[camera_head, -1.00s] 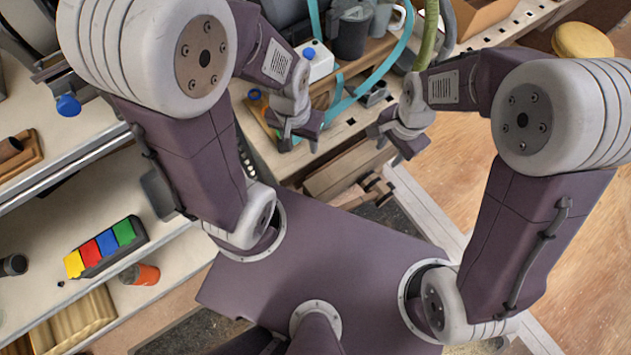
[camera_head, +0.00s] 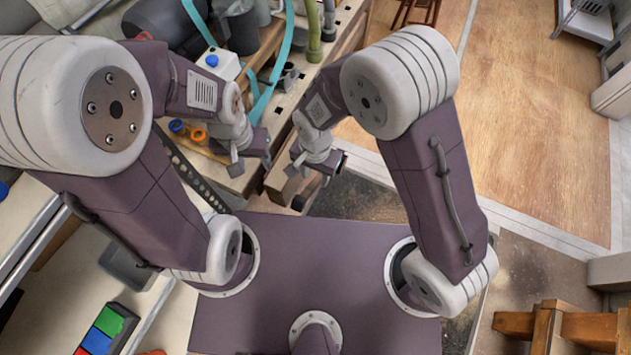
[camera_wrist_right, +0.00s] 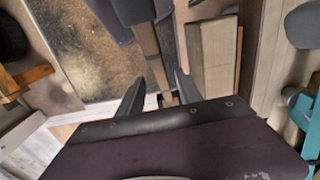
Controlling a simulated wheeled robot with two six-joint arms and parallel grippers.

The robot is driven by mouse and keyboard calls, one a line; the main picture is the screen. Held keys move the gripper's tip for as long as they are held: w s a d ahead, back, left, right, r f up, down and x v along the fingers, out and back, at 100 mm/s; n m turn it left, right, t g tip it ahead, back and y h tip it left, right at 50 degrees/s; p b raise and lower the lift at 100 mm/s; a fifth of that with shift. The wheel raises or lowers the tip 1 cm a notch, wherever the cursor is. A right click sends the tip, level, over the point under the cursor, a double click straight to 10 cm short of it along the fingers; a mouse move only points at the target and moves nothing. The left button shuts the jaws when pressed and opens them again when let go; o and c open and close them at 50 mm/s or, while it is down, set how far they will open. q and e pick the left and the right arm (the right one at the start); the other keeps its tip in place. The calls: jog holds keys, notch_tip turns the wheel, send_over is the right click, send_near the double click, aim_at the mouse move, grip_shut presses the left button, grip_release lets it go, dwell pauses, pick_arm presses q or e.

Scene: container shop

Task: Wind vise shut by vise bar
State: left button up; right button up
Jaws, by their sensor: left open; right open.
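The wooden vise jaw (camera_head: 281,183) is at the bench's front edge, low between my two grippers and partly hidden. Dark round vise hardware shows just below it; I cannot clearly make out the vise bar there. My left gripper (camera_head: 251,163) is open, above the bench edge, left of the jaw. My right gripper (camera_head: 311,172) is open, just right of the jaw, with its fingers pointing down. In the right wrist view my right gripper (camera_wrist_right: 160,92) has its fingers apart, and a brown bar-like piece (camera_wrist_right: 147,45) shows between and beyond them. I cannot tell whether they touch.
Shelves with a coloured block set (camera_head: 105,330) stand at the left. Wooden floor (camera_head: 540,110) is open at the right.

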aim_at(316, 180)
jog(key=f, duration=0.4)
jog(key=shift+w+f, duration=0.25)
jog(key=shift+f, duration=0.05)
jog(key=shift+s+f, duration=0.1)
jog(key=shift+f, duration=0.1)
jog(key=shift+c, duration=0.3)
grip_shut()
dwell(0.6)
